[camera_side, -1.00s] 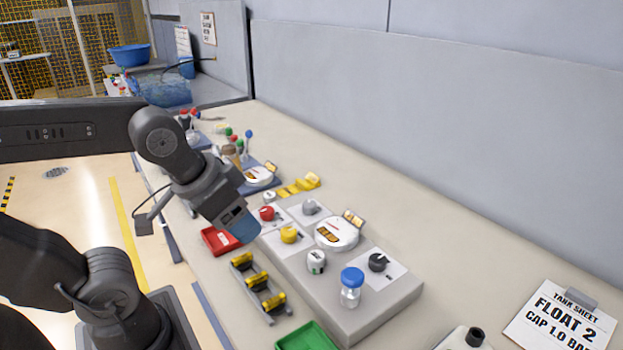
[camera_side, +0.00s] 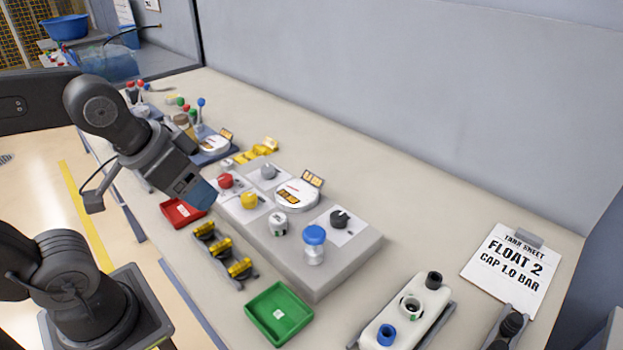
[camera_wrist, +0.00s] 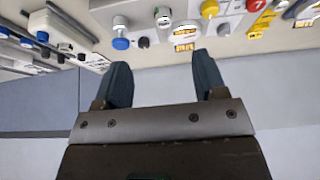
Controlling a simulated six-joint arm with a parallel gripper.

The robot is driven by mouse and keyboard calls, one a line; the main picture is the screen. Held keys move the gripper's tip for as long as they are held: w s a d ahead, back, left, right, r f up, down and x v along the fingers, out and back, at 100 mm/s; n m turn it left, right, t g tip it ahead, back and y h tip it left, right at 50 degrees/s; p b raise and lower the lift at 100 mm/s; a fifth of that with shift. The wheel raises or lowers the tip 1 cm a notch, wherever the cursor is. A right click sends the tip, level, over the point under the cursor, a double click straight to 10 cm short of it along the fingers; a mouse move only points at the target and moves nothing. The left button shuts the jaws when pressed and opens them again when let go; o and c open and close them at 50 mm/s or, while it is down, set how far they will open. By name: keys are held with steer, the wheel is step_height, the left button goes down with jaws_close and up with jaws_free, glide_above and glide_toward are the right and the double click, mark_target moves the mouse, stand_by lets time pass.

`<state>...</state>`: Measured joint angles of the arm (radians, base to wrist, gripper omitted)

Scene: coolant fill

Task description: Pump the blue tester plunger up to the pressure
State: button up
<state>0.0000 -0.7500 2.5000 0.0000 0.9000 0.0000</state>
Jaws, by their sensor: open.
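The tester plunger has a blue cap (camera_side: 314,235) on a pale cylinder and stands upright near the front right of the grey panel (camera_side: 325,278) in the side view. It also shows as a blue cap (camera_wrist: 121,43) in the wrist view, beyond the left finger. A round white gauge (camera_side: 296,196) with an orange display is on the panel; I cannot read it. My gripper (camera_side: 202,196) is up and to the left of the plunger, near the red tray and yellow knob, apart from the plunger. In the wrist view my gripper (camera_wrist: 165,85) is open and empty.
Red (camera_side: 226,180), yellow (camera_side: 249,200) and dark (camera_side: 339,217) knobs stand close by on the panel. A red tray (camera_side: 182,213), yellow-topped parts (camera_side: 222,247) and a green tray (camera_side: 280,312) lie in front. A task sheet (camera_side: 510,266) reads FLOAT 2, CAP 1.0 BAR.

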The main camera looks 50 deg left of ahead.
steer(key=shift+w+r, duration=0.2)
steer(key=shift+c, duration=1.4)
steer(key=w+d+r+m+g, duration=0.1)
steer(key=w+m, duration=0.1)
steer(key=m, duration=0.1)
steer(key=w+d+r+m+g, duration=0.1)
steer(key=w+m, duration=0.2)
steer(key=w+d+r+m, duration=0.2)
steer(key=m, duration=0.1)
steer(key=shift+w+d+g, duration=0.1)
steer(key=shift+w+g, duration=0.05)
steer(key=shift+g, duration=0.25)
steer(key=c, duration=0.8)
steer(key=w+d+m+g, duration=0.1)
steer(key=w+d+m, duration=0.3)
steer(key=m, duration=0.1)
steer(key=w+d+m+g, duration=0.1)
steer(key=w+m, duration=0.1)
steer(key=m, duration=0.1)
steer(key=shift+w+d+f+g, duration=0.1)
steer(key=shift+w+d+g, duration=0.2)
steer(key=shift+w+d, duration=0.1)
jaws_close()
steer(key=shift+w+d+f+m, duration=0.1)
steer(key=shift+w+d+m, duration=0.15)
steer(key=shift+d+m, duration=0.2)
